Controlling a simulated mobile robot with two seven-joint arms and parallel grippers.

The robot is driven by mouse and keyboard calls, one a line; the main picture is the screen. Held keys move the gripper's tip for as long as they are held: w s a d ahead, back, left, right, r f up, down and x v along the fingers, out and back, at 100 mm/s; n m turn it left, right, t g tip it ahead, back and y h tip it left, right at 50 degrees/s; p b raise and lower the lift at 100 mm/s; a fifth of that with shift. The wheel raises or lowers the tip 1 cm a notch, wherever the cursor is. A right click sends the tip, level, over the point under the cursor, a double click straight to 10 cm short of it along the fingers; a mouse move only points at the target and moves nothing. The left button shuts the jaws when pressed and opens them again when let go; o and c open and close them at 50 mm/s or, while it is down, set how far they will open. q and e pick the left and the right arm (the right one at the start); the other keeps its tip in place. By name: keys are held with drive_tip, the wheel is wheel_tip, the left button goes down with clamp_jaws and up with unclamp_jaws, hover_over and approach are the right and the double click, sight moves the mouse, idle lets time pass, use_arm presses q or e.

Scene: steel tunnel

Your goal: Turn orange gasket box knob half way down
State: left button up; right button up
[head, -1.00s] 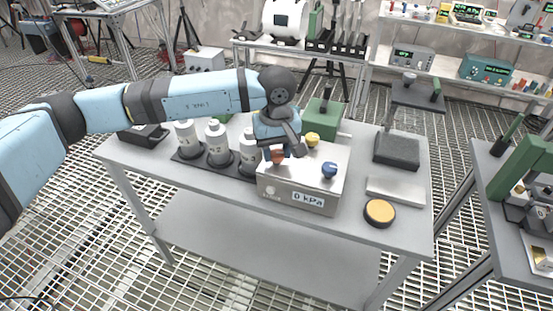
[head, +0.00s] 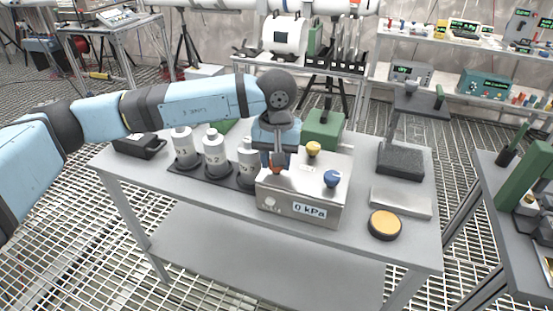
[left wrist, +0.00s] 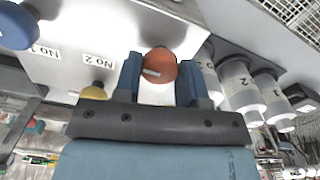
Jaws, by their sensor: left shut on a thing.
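The steel gasket box (head: 280,203) stands on the grey table and its front display reads 0 kPa. On its top are the orange knob (head: 277,169), a yellow knob (head: 313,149) and a blue knob (head: 331,179). My left gripper (head: 277,163) points down at the orange knob and partly hides it. In the left wrist view the orange knob (left wrist: 160,65) sits between the two blue fingers, and my left gripper (left wrist: 159,82) is shut on it. The yellow knob (left wrist: 93,92) and blue knob (left wrist: 17,27) are left of the fingers there. My right gripper is not in view.
Several white bottles (head: 215,155) stand in a dark holder left of the box. A green block (head: 323,130) is behind it. A dark stand (head: 401,160), a flat metal plate (head: 402,203) and a yellow-topped puck (head: 385,224) are to its right.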

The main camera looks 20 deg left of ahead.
use_arm(q)
drive_tip(key=o, duration=0.9)
wheel_tip(320, 180, up, 14)
drive_tip(key=shift+f+p, duration=0.1)
drive_tip(key=shift+p, duration=0.65)
